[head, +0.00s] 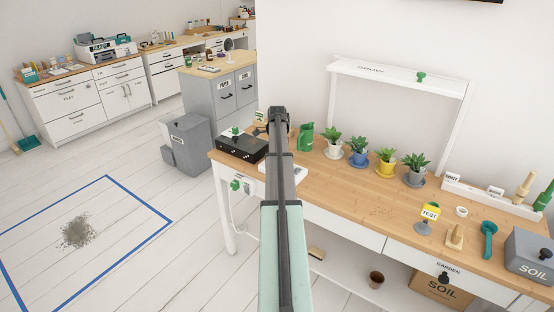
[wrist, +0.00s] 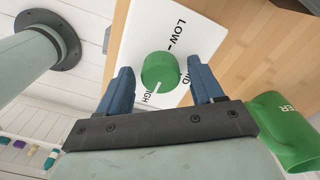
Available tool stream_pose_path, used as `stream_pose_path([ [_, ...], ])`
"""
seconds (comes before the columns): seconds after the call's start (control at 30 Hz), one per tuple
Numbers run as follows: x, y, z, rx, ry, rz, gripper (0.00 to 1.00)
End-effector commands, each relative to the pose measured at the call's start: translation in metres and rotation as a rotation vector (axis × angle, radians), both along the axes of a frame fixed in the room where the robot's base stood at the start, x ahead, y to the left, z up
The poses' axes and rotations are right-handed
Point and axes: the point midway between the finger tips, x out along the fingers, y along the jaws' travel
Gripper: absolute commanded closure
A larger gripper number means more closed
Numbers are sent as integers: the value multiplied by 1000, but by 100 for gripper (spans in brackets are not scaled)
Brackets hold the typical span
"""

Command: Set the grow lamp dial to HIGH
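The grow lamp dial is a round green knob (wrist: 160,70) with a white pointer line, on a white panel (wrist: 190,30) lettered LOW, a partly hidden word ending in ND, and HIGH. The pointer is toward the HIGH lettering, which is partly covered by the knob and my gripper. My gripper (wrist: 160,68) has its two blue fingers on either side of the knob, with a gap showing at each side. In the head view my gripper (head: 279,116) and arm hide the knob; part of the panel (head: 297,171) shows. The white lamp frame (head: 466,118) stands at the desk's back.
A green watering can (head: 306,137) stands beside the panel and also shows in the wrist view (wrist: 288,130). A black box (head: 240,148) is left of my arm. Several potted plants (head: 358,152) line the desk (head: 375,200). A TEST sign (head: 429,213) stands nearer the front.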

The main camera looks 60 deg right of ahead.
Motion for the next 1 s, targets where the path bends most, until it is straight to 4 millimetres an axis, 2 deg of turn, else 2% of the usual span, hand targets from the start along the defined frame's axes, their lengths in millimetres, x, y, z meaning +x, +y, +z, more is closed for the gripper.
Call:
stream_pose_path([
  [0.27,0,0,1,-1,-1,1,31],
  [0.47,1,-1,17,-2,-1,1,31],
  [1.0,1,-1,115,-3,-2,1,31],
])
